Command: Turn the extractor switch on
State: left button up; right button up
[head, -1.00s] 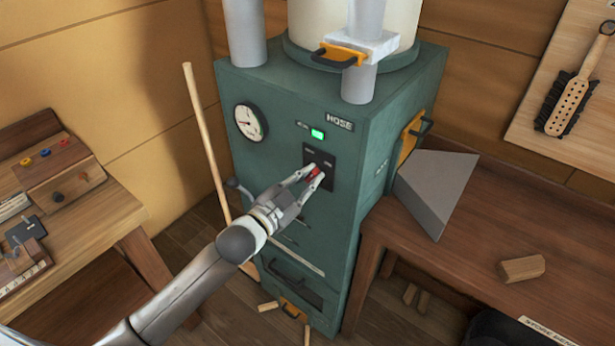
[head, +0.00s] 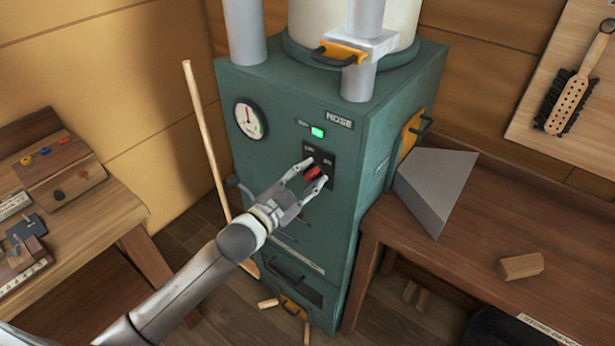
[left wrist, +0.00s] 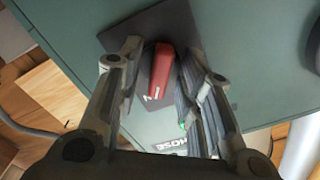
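The extractor is a green cabinet (head: 290,100) with a round gauge and a lit green lamp (head: 317,132) under a "HOSE" label. Below the lamp, a black plate (head: 325,158) carries a red switch (head: 313,172), which also shows in the left wrist view (left wrist: 161,72). My left gripper (head: 314,178) is at the switch, one finger on each side. In the left wrist view, the fingers are apart, with a gap on the left; the right finger is close to the switch, and contact is unclear. My right gripper is out of view.
A wooden bench (head: 470,255) with a grey wedge-shaped block (head: 435,190) stands right of the cabinet. A workbench (head: 90,225) with small parts is at left. A wooden pole (head: 205,140) leans beside the cabinet.

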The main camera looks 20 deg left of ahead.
pick_arm(q)
jog(key=v, duration=1.2)
dwell(0.6)
jog(key=s+a+f+n+g+y, duration=0.2)
jog(key=a+f, duration=0.1)
jog(key=f, duration=0.9)
jog(key=s+a+f+n+g+y, duration=0.2)
jog(key=s+f, duration=0.1)
jog(key=f, duration=0.8)
jog(key=s+a+f+n+g+y, duration=0.1)
jog(key=s+a+f+n+g, duration=0.15)
jog(key=f, duration=0.95)
jog(key=s+f+g+y, duration=0.1)
jog(key=s+f+g, duration=0.4)
jog(key=s+f, duration=0.85)
jog(key=s+d+f+n+g, duration=0.1)
jog(key=s+f, duration=0.3)
jog(key=s, duration=0.5)
jog(key=s+d+f+n+g, duration=0.1)
jog(key=s+d+f+g, duration=0.2)
jog(key=s, duration=0.6)
notch_tip(320, 180, down, 2)
jog(key=shift+s+d+f, duration=0.1)
jog(key=shift+s+d, duration=0.25)
jog(key=shift+d, duration=0.25)
